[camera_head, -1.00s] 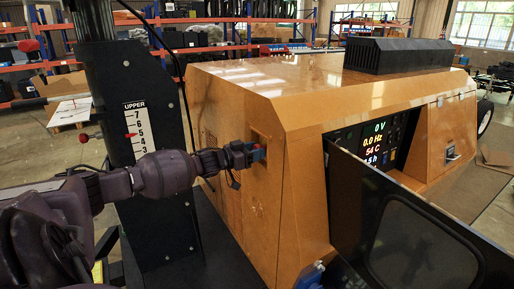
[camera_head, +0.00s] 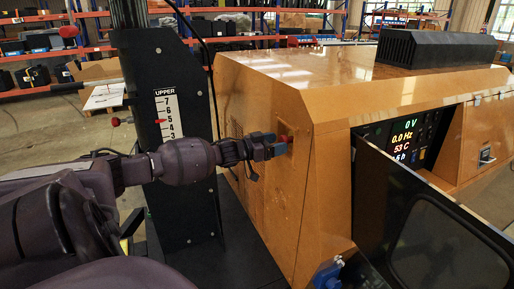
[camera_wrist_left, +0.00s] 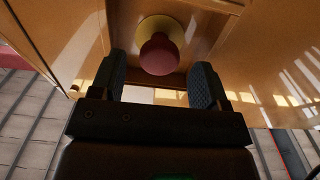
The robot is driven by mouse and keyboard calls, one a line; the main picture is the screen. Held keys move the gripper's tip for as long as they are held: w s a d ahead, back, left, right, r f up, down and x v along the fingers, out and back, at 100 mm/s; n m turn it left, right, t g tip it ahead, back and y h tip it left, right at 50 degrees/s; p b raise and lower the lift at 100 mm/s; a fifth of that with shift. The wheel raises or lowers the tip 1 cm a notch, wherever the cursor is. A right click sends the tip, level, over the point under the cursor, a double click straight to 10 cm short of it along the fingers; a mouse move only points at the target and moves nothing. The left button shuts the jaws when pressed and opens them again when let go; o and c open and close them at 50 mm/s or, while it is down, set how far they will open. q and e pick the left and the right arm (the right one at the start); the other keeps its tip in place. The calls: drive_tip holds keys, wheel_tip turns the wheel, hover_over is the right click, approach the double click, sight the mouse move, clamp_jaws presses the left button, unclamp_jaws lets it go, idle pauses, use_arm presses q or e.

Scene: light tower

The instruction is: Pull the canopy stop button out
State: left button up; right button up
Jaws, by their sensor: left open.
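The canopy stop button (camera_wrist_left: 159,55) is a red mushroom head on a yellow round base (camera_wrist_left: 160,25), set in a recess of the orange canopy. In the head view the button (camera_head: 287,138) is a small red patch, mostly hidden by my gripper. My left gripper (camera_head: 278,147) is at the recess, its fingers pointing at the button. In the left wrist view the open fingers (camera_wrist_left: 160,70) stand one on each side of the red head, with a gap on both sides. They do not appear to touch it.
The orange canopy (camera_head: 310,90) fills the middle. A lit display panel (camera_head: 405,140) and a dark open door (camera_head: 430,235) are at right. A black mast with a scale (camera_head: 168,115) stands left, beside my arm.

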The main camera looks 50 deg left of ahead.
use_arm(q)
drive_tip(key=v, duration=0.9)
drive_tip(key=shift+p, duration=0.3)
drive_tip(key=shift+s, duration=0.1)
